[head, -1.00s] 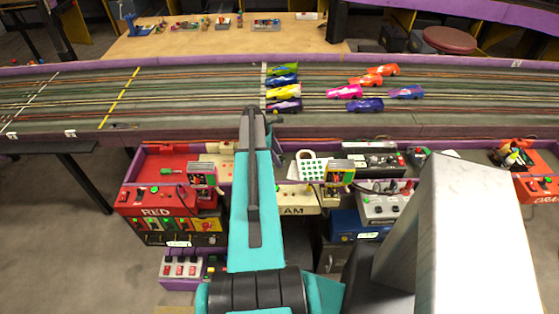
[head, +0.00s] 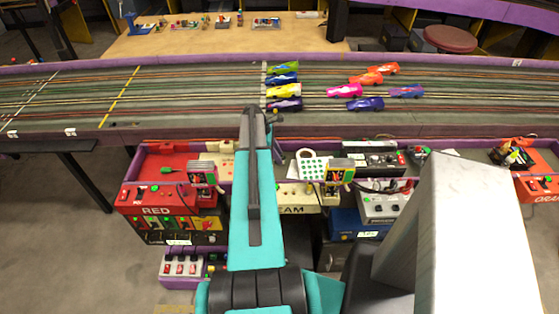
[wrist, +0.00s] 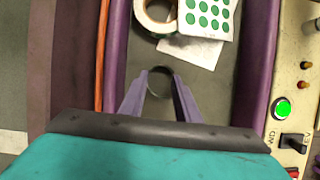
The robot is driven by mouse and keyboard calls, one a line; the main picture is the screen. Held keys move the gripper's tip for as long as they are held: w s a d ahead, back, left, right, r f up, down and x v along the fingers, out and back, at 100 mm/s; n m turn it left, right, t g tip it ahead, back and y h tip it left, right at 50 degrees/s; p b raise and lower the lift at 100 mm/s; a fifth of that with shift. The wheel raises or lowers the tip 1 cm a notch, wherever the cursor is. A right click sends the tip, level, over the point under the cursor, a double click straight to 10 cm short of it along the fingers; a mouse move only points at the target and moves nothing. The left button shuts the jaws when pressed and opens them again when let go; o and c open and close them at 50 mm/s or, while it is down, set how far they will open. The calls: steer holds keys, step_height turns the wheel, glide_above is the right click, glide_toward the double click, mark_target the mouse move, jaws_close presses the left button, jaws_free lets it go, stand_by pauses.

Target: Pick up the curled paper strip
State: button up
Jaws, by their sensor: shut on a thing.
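My gripper (wrist: 160,84) shows in the wrist view with its two purple-grey fingers around a small curled strip (wrist: 160,70). The strip looks like a thin, dark-edged ring between the fingertips, and the jaws are shut on it. It is over a dark, narrow tray floor between two purple rails. Its lower part is hard to make out against the dark floor, and I cannot tell whether it touches the floor. In the head view my teal and black arm hides the fingers and the strip.
A tape roll (wrist: 152,16) and a sheet with green dots (wrist: 208,16) lie just beyond the fingers. A control box with a lit green button (wrist: 283,107) is to the right. Toy cars (head: 344,91) stand on the slot track (head: 190,95) behind a purple rail.

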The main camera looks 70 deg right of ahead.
steer(key=shift+r, duration=0.1)
step_height(320, 180, up, 10)
steer(key=b, duration=0.2)
stand_by(0.8)
stand_by(0.5)
steer(key=w+a+r+n+h, duration=0.15)
steer(key=w+a+r, duration=0.25)
steer(key=w+a, duration=1.1)
steer(key=w+a+r+n, duration=0.2)
steer(key=w+a+r, duration=0.2)
steer(key=w+a, duration=1.15)
steer(key=w+a+r+n, duration=0.1)
steer(key=w+a+r, duration=0.1)
steer(key=a, duration=1)
steer(key=w+a+r+n+t, duration=0.1)
steer(key=w+a+r, duration=0.2)
steer(key=a, duration=0.9)
steer(key=w+a+r+n, duration=0.1)
steer(key=w+a+r, duration=0.2)
steer(key=a, duration=1)
steer(key=shift+w+h, duration=0.45)
steer(key=shift+w, duration=0.75)
